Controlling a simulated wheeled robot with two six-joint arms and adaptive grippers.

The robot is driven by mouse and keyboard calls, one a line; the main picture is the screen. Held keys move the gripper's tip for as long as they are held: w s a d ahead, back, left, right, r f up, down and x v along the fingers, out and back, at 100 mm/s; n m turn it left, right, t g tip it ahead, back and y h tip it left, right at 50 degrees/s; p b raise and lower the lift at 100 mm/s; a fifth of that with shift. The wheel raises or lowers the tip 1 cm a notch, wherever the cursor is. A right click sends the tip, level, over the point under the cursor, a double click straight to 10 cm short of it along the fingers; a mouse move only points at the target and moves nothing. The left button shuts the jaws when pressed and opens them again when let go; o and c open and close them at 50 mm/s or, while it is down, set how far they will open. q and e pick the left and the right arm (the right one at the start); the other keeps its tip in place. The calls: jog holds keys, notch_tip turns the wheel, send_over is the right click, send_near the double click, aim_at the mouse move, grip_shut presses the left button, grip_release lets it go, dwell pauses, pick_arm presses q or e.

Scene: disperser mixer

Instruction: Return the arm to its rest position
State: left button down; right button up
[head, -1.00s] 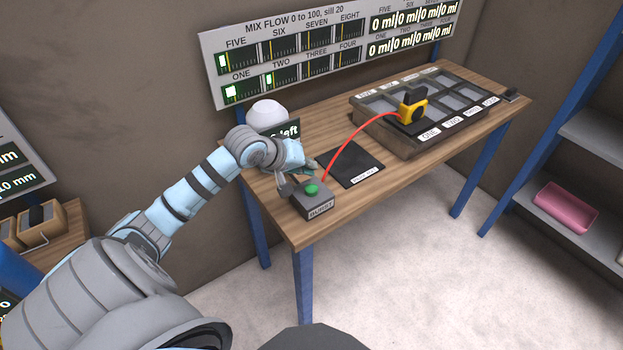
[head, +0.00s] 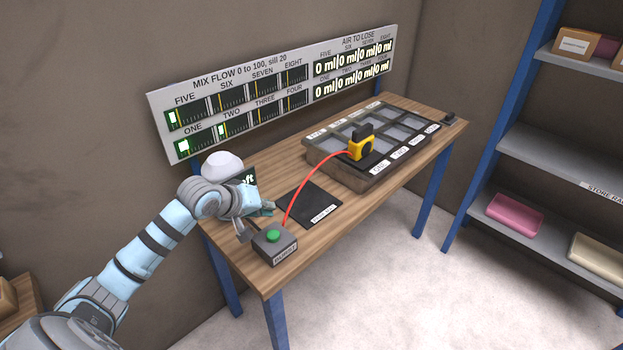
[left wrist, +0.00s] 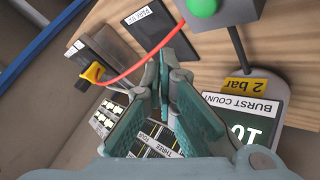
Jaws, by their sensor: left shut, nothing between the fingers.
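My left arm (head: 152,250) reaches in from the lower left over the near left end of the wooden bench. My left gripper (head: 258,219) is close beside and behind a grey box with a green button (head: 273,236). In the left wrist view the gripper (left wrist: 163,80) is shut and empty, its teal fingers together. The green button (left wrist: 203,7) is apart from the fingertips there. My right gripper is out of view.
A red hose (head: 309,182) arches from near the box to a yellow device (head: 358,148) on the compartment tray (head: 330,176). A dark mat (head: 308,204) lies between. A white dome (head: 222,165) stands behind my gripper. Shelving (head: 540,150) stands right; a meter panel (head: 270,88) is behind.

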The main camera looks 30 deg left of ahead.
pick_arm(q)
jog(key=s+d+f, duration=0.1)
jog(key=s+d+f+m, duration=0.1)
jog(key=f, duration=0.1)
jog(key=s+d+f+m+g, duration=0.1)
jog(key=f, duration=0.1)
jog(key=shift+s+d, duration=0.25)
jog(key=shift+d, duration=0.05)
jog(key=s+d+f+m+g+y, duration=0.1)
jog(key=s+d+f+m, duration=0.15)
jog(key=s, duration=0.55)
jog(key=s+d+f+m+g, duration=0.2)
jog(key=s+d+f, duration=0.15)
jog(key=s, duration=0.45)
jog(key=s+d+f+m+g+y, duration=0.15)
jog(key=s+d, duration=0.25)
jog(key=s, duration=0.5)
notch_tip(320, 180, down, 22)
jog(key=s+a+g, duration=0.2)
jog(key=s+f, duration=1.1)
jog(key=s, duration=0.2)
jog(key=shift+a+f+h, duration=0.15)
jog(key=shift+a+h, duration=0.05)
jog(key=shift+h, duration=0.25)
